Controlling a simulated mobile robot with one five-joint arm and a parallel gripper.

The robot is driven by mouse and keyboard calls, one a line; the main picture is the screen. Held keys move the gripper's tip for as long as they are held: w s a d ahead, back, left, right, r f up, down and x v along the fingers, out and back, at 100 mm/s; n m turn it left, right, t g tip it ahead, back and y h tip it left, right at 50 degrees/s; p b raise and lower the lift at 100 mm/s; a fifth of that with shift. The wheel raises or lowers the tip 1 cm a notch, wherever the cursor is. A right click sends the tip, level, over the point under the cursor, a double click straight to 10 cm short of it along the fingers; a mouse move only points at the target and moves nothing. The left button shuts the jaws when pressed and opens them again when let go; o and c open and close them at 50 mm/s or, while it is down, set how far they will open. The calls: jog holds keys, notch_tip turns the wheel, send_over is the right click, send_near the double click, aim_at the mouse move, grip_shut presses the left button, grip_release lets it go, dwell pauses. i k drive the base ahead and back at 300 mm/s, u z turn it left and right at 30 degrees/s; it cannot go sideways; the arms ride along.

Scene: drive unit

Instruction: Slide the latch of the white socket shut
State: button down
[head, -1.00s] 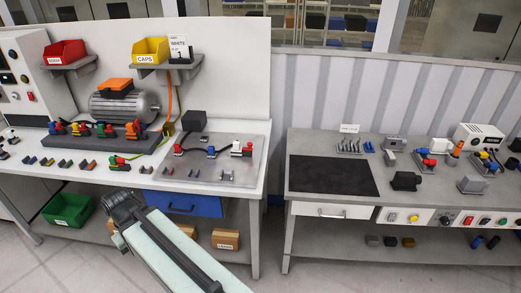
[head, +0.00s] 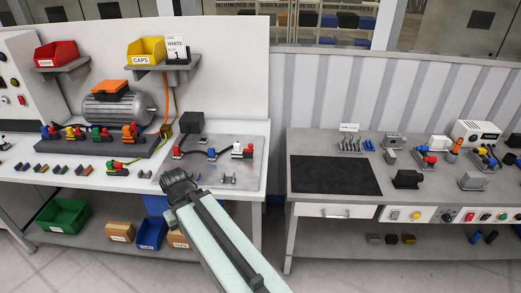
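A small white piece with a red part (head: 237,150) sits at the right end of the metal plate (head: 253,171) on the left bench. It looks like the white socket, with a black cable running to its left. Its latch is too small to make out. My gripper (head: 175,177) is in front of the plate's near left corner, apart from the white piece and to its lower left. I see it from behind, so its fingers and any gap between them are not clear.
Red and white connectors (head: 177,152) and a dark box (head: 192,122) stand at the plate's left side. A motor (head: 120,108) and coloured connectors are further left. A gap separates this bench from the right bench, which has a black mat (head: 335,175).

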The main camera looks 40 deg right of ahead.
aim_at(250, 145)
jog(key=z, duration=0.1)
jog(key=i, duration=1)
jog(key=u, duration=0.05)
